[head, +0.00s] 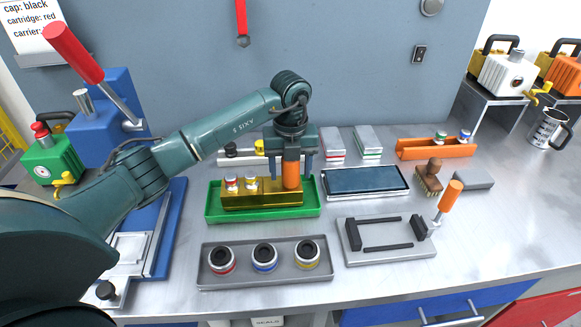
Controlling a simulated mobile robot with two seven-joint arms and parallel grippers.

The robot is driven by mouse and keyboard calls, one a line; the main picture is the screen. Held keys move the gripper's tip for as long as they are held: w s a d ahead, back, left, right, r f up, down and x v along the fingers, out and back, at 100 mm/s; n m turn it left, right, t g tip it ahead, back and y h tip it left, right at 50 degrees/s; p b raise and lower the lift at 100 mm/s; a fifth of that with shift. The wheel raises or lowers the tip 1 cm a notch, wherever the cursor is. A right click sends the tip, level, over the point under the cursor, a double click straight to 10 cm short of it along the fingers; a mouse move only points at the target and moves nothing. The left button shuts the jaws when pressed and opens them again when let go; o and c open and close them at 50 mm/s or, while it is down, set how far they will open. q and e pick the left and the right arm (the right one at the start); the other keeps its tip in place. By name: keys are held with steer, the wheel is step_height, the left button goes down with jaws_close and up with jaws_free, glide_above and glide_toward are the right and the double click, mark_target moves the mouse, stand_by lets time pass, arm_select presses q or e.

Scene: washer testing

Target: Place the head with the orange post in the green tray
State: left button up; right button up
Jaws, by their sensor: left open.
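The head is a gold block (262,201) with an upright orange post (291,173) at its right end. Small white-topped parts with red and yellow bands stand at its left. It appears to rest inside the green tray (263,215), whose front wall and right side show around it. My left gripper (291,174) points down from above with its fingers apart, one on each side of the orange post. I cannot tell whether a finger touches the post. The top of the post is partly hidden by the gripper. My right gripper is out of view.
A grey tray (265,279) with three round caps stands in front of the green tray. A dark flat panel (364,181) lies to the right, with a grey fixture (387,249) and its orange-handled clamp nearby. An orange channel (437,149) is farther back. A blue press (105,118) stands left.

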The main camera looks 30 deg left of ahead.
arm_select(q)
steer(key=shift+r, duration=0.1)
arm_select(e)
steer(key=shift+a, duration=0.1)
arm_select(q)
step_height(320, 180, up, 12)
steer(key=shift+r+b, duration=0.1)
steer(key=shift+b, duration=0.5)
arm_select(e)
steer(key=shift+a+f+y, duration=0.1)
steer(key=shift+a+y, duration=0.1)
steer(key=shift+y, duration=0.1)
arm_select(q)
steer(key=shift+s, duration=0.1)
